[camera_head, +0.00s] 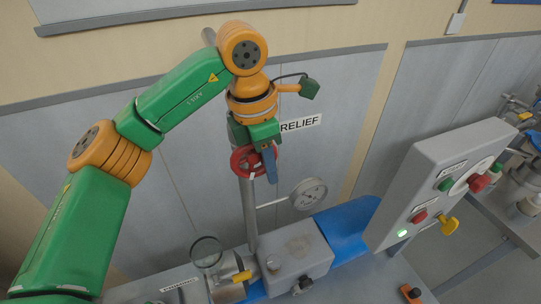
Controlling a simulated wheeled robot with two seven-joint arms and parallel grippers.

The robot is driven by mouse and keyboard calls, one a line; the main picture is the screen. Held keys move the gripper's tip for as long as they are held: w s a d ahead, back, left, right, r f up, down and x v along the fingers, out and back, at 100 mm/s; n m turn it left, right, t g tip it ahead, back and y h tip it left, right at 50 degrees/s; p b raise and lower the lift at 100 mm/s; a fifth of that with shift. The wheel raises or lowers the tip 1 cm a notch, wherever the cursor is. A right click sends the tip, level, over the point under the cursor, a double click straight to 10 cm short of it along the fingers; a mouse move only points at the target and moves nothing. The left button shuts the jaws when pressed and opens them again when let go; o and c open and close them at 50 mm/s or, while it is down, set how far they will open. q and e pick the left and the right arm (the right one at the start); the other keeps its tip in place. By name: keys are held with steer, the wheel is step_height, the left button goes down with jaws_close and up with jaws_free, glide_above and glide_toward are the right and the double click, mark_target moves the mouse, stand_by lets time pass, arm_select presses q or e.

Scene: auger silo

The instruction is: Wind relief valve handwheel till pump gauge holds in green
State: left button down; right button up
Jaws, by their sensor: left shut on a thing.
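The red relief valve handwheel (241,161) sits on an upright grey pipe in the middle of the camera_head view, beside a RELIEF label (301,124). My left gripper (269,164) reaches down from above and is shut on the handwheel's right side. The gripper hides part of the rim. A round, pale-faced gauge (308,194) stands on a side pipe below and right of the wheel. Its needle and coloured zones are too small to read. My right gripper is not in view.
A grey pump block (298,262) with a yellow lever (242,276) lies below. A grey control box (440,180) stands right, with red and green buttons, a yellow knob and a lit green lamp (402,233). A round clear disc (206,252) stands lower left.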

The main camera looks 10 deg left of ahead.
mark_target(251, 152)
arm_select(q)
steer(key=shift+s+a+f+g+y, duration=0.15)
steer(key=shift+f+g+y, duration=0.1)
steer(key=shift+g+y, duration=0.25)
stand_by(0.3)
steer(key=c, duration=0.8)
jaws_free()
steer(key=shift+o, duration=0.2)
step_height(251, 152, up, 7)
